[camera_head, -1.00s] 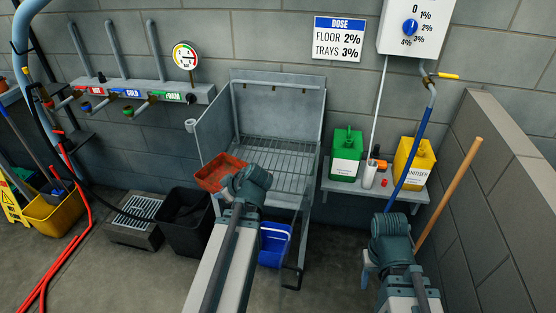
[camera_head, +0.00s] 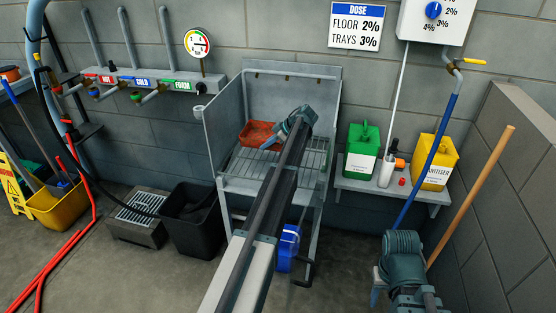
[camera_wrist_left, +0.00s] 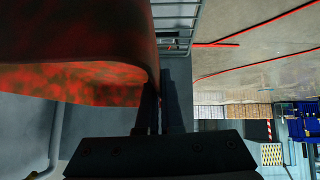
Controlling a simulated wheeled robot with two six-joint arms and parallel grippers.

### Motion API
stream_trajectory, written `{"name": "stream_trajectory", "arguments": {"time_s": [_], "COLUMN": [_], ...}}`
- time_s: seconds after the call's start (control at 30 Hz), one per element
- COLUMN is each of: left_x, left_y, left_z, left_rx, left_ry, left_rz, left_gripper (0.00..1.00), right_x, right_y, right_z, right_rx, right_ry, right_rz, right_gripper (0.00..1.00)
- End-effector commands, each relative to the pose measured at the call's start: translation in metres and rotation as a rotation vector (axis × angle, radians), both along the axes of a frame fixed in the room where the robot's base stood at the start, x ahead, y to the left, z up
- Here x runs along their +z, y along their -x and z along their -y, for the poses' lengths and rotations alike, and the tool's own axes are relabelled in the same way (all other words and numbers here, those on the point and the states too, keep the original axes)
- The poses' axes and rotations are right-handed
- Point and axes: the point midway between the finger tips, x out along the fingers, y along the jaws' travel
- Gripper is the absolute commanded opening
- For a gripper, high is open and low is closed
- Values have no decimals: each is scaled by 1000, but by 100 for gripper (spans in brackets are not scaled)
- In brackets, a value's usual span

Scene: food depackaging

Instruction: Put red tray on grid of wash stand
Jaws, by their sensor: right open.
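The red tray (camera_head: 257,133) is at the back left of the wash stand (camera_head: 224,128), over the metal grid (camera_head: 250,165). Whether it touches the grid I cannot tell. My left gripper (camera_head: 275,137) is at the tray's right side, mostly hidden behind its own wrist in the head view. In the left wrist view, the red tray (camera_wrist_left: 80,80) fills the upper left, and its wall runs between the close fingers of my left gripper (camera_wrist_left: 165,70). My right gripper (camera_head: 376,288) is low at the right, open, away from the stand and partly hidden.
A shelf (camera_head: 372,187) right of the stand holds a green container (camera_head: 361,150) and a yellow container (camera_head: 435,160). A blue bucket (camera_head: 288,248) is under the stand. A black bin (camera_head: 190,222) stands to its left. A wooden pole (camera_head: 472,195) leans at the right.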

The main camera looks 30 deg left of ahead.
Motion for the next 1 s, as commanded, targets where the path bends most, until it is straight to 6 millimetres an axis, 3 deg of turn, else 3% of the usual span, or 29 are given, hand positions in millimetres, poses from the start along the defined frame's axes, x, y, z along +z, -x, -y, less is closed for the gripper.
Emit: {"name": "stream_trajectory", "arguments": {"time_s": [0.17,0.53,0.83,1.0], "left_x": [-6,-59,-65,-84], "left_y": [1,1,1,1], "left_z": [0,0,0,0], "left_rx": [0,-1,-1,-1], "left_ry": [-1,0,0,0], "left_rz": [0,0,0,0], "left_gripper": [0,0,0,0], "right_x": [-6,-59,-65,-84], "right_y": [0,0,0,0], "right_z": [0,0,0,0], "right_rx": [0,0,0,0], "right_ry": [0,0,0,0], "right_rz": [0,0,0,0], "right_gripper": [50,50,50,50]}}
